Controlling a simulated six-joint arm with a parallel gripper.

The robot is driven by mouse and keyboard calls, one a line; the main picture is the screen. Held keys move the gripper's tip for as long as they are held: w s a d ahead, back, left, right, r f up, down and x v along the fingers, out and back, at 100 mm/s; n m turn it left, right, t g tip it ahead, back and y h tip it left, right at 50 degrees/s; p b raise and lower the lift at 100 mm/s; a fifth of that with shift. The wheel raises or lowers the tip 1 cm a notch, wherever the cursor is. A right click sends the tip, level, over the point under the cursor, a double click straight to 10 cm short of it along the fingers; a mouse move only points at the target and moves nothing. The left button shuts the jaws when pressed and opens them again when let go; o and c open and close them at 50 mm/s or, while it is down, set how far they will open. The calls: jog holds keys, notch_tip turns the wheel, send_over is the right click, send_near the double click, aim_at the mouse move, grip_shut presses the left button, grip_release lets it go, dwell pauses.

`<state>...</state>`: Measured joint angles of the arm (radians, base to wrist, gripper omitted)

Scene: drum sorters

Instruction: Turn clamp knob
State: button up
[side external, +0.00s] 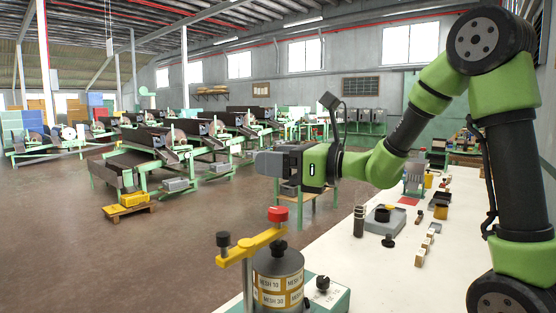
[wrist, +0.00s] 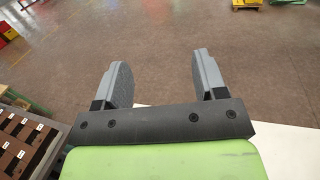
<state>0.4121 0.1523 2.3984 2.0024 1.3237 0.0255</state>
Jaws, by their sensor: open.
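A sieve shaker with a stack of sieves (side external: 278,280) labelled MESH stands at the front of the white table. A yellow clamp bar (side external: 250,246) lies across its top. A red knob (side external: 278,214) sits above the bar, and a black knob (side external: 223,240) stands at the bar's left end. I cannot tell which of them is the clamp knob. My gripper (side external: 265,164) is higher than both knobs in the side view and points left, apart from them. In the wrist view my gripper (wrist: 160,75) is open and empty, with only floor between its fingers.
The white table (side external: 345,255) holds a grey tray device (side external: 384,218), dark cylinders (side external: 359,221), a black knob-like piece (side external: 388,241) and small blocks (side external: 425,245). A control dial (side external: 323,283) is on the shaker's base. Open floor (side external: 180,250) lies to the left.

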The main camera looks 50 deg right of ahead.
jog(key=w+a+r+n+g+y, duration=0.1)
jog(key=a+r+n+g+y, duration=0.35)
jog(key=a+n+y, duration=0.6)
jog(key=n+g+h, duration=1.3)
jog(key=n+h, duration=0.2)
jog(key=n, duration=1.1)
send_over(278, 209)
notch_tip(278, 209, down, 3)
jog(key=shift+m, duration=0.25)
jog(key=shift+s+f, duration=0.1)
jog(key=shift+f, duration=4.75)
